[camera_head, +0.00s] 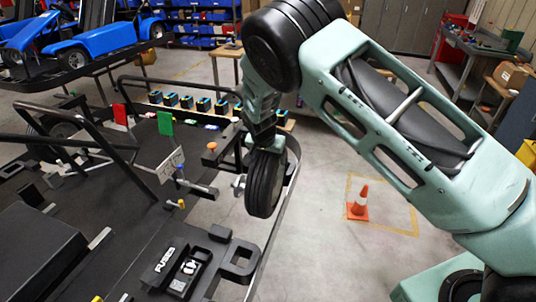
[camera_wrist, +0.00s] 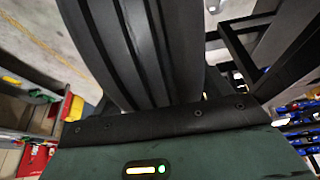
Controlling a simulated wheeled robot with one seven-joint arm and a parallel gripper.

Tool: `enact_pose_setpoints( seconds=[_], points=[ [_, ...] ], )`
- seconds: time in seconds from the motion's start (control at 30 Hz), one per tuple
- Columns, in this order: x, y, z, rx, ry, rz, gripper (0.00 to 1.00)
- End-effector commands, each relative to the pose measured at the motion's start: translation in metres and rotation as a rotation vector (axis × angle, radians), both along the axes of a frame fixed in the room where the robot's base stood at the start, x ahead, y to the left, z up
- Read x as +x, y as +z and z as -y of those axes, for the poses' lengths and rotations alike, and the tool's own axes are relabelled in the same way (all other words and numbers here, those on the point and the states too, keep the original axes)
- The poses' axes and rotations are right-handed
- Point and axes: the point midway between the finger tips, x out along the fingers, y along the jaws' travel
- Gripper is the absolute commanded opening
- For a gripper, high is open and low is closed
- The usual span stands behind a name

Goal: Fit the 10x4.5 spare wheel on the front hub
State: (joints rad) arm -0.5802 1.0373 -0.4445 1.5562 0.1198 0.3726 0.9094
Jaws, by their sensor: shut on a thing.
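The spare wheel (camera_head: 265,186), a black grooved tyre, stands upright at the side of the black kart frame in the head view. My gripper (camera_head: 264,146) comes down on it from above and is shut on its tread. In the wrist view the tyre (camera_wrist: 142,50) fills the upper middle, close against the gripper's dark edge; the fingertips are hidden. A small silver part, seemingly the front hub (camera_head: 239,184), shows just left of the wheel. The wheel hides its outer end, so I cannot tell whether the two touch. No size marking is readable.
The kart's curved side bar (camera_head: 281,215) runs close beside the wheel. A row of blue-and-black boxes (camera_head: 187,103) stands behind. An orange cone (camera_head: 359,203) stands on open floor at right.

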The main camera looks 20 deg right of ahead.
Motion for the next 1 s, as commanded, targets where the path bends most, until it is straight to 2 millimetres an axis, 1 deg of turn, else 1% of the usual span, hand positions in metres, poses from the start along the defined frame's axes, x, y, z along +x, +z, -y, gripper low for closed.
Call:
enact_pose_setpoints(
  seconds=[0.8, 0.87, 1.0],
  points=[
    [-0.001, -0.062, -0.002, 0.002, 0.003, -0.001, 0.06],
    [0.0, -0.066, -0.003, 0.002, 0.003, -0.001, 0.06],
    [0.007, -0.064, -0.013, 0.004, 0.004, 0.001, 0.06]
  ],
)
